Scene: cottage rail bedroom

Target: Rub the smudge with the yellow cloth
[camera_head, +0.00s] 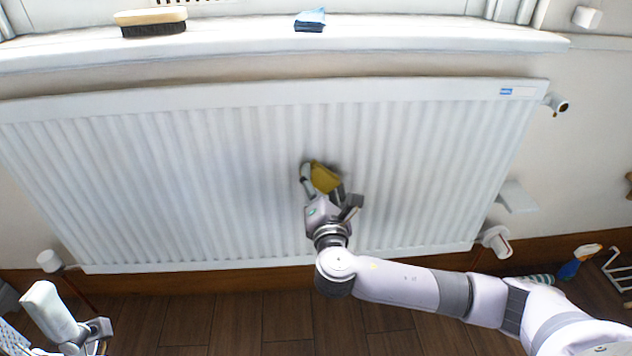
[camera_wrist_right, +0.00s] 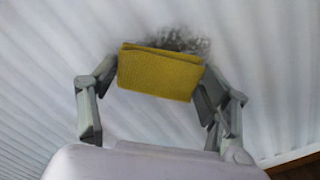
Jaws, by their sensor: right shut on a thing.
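The yellow cloth (camera_head: 325,178) is a folded pad held at the ribbed front of the white radiator (camera_head: 420,150). My right gripper (camera_head: 322,184) is shut on the cloth, with one finger on each side of it; the cloth also shows in the right wrist view (camera_wrist_right: 160,74). The dark grey smudge (camera_wrist_right: 184,41) shows on the radiator just past the cloth's upper edge in the right wrist view. The cloth may hide part of it. I cannot tell whether the cloth touches the panel. My left gripper (camera_head: 97,330) is low at the left, with its fingers unclear.
A windowsill (camera_head: 420,36) runs above the radiator, with a brush (camera_head: 151,21) and a folded blue cloth (camera_head: 310,20) on it. A valve (camera_head: 495,240) sticks out at the radiator's lower right. A blue spray bottle (camera_head: 578,262) is on the wooden floor at the right.

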